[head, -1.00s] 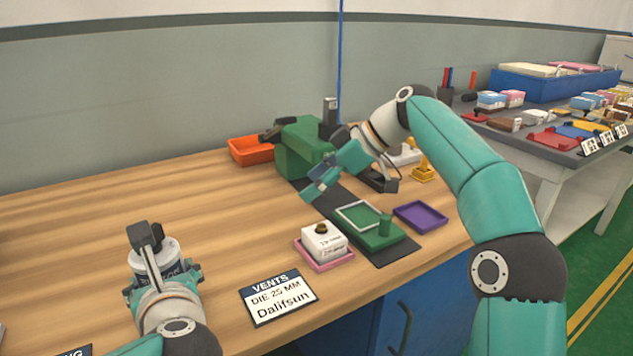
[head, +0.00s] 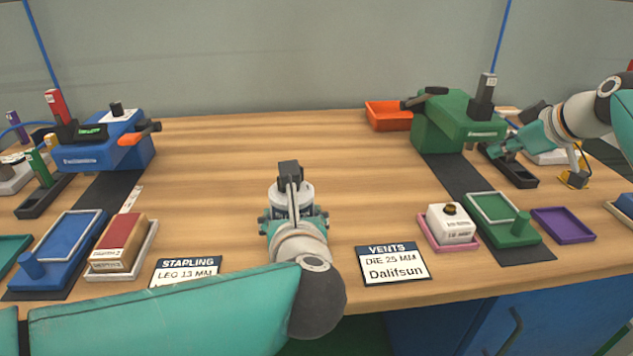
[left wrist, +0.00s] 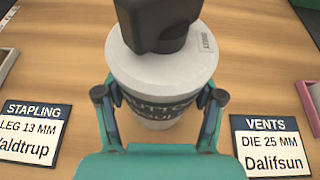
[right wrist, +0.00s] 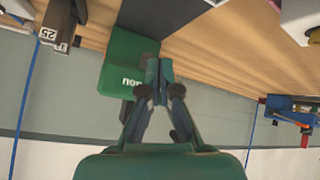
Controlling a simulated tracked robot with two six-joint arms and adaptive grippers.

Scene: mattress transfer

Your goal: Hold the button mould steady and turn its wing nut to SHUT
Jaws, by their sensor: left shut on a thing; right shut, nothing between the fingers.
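The button mould (left wrist: 163,75) is a pale grey cylinder with a dark navy lettered band, standing upright on the bench. Its black wing nut (left wrist: 158,22) sits on top, lying lengthwise up the left wrist view. A small mark on the lid's right side is too small to read. My left gripper (left wrist: 158,112) is shut around the mould's body, one finger on each side. In the head view the mould (head: 293,192) is in the middle, partly hidden by my left gripper. My right gripper (head: 500,150) is shut and empty, beside the green press, well right of the mould.
The VENTS card (head: 393,264) and STAPLING card (head: 185,270) lie near the front edge. A blue press (head: 105,145) stands left, a green press (head: 455,122) right, with an orange tray (head: 388,115) beside it. The bench behind the mould is clear.

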